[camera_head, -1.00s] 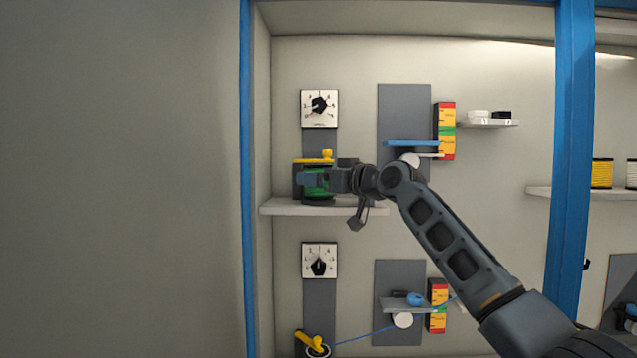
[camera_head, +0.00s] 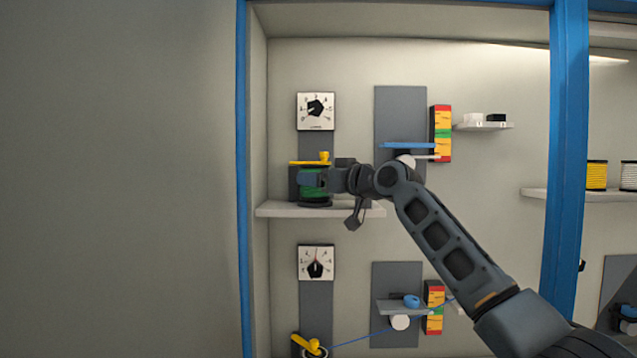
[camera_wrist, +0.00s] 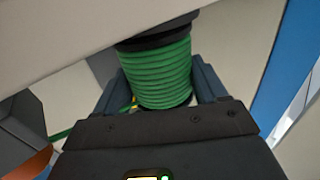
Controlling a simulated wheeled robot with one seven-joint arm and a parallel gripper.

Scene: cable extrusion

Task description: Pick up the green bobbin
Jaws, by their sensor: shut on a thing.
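The green bobbin (camera_head: 312,188) is upright at the left end of the upper white shelf, under a yellow lever (camera_head: 312,160). In the wrist view the bobbin (camera_wrist: 160,75) shows green windings with dark flanges and sits between my fingers. My gripper (camera_head: 311,179) reaches in from the right and is shut on the bobbin. In the head view my gripper covers part of the windings. Whether the bobbin's base touches the shelf is not clear.
The upper shelf (camera_head: 275,210) runs just below the bobbin. A dial (camera_head: 316,111) is above it, another dial (camera_head: 316,262) below. A blue plate (camera_head: 408,145) and a coloured gauge (camera_head: 441,133) are to the right. A blue post (camera_head: 568,170) stands further right.

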